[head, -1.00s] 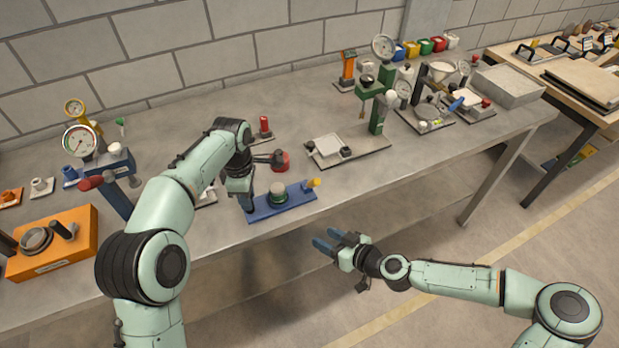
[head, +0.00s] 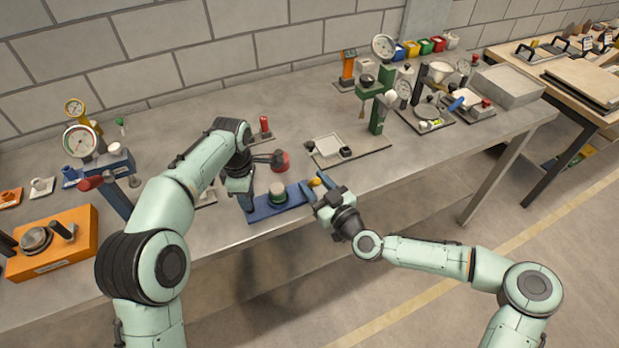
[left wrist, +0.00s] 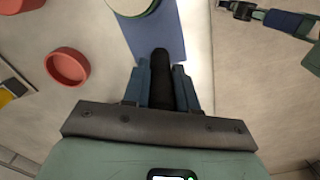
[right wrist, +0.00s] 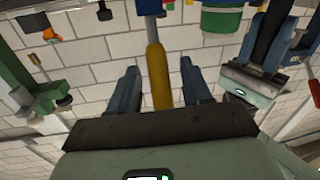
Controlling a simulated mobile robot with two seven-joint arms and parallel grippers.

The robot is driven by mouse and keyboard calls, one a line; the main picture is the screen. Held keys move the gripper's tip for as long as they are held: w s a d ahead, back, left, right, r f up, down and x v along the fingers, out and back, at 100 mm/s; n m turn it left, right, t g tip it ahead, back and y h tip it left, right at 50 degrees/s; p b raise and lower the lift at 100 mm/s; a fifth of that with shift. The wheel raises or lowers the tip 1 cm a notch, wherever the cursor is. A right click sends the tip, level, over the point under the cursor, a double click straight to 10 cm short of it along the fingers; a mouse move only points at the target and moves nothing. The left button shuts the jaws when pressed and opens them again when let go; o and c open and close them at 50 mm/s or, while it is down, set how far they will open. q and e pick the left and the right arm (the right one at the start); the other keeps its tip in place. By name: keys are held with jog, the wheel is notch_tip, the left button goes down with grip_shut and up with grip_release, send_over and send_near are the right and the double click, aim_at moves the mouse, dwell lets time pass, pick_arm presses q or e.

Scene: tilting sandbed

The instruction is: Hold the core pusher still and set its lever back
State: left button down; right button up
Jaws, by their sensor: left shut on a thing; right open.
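The core pusher is a blue base plate (head: 268,210) at the table's front edge, with a round green and pale piece (head: 277,195) on it. Its yellow lever grip (head: 315,182) is at the right end. My left gripper (head: 246,203) is shut on a black upright grip (left wrist: 161,62) at the pusher's left end. My right gripper (head: 316,190) is open at the lever. In the right wrist view the yellow lever (right wrist: 157,75) stands between the two open fingers, with gaps on both sides.
A red round cup (left wrist: 67,66) lies behind the pusher. A plate with a white tray (head: 328,146) stands behind and to the right. An orange box (head: 70,255) and a gauge press (head: 82,141) stand left. The table front right of the pusher is clear.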

pick_arm(q)
jog(key=shift+r, duration=0.1)
pick_arm(e)
jog(key=shift+x, duration=1.3)
grip_shut()
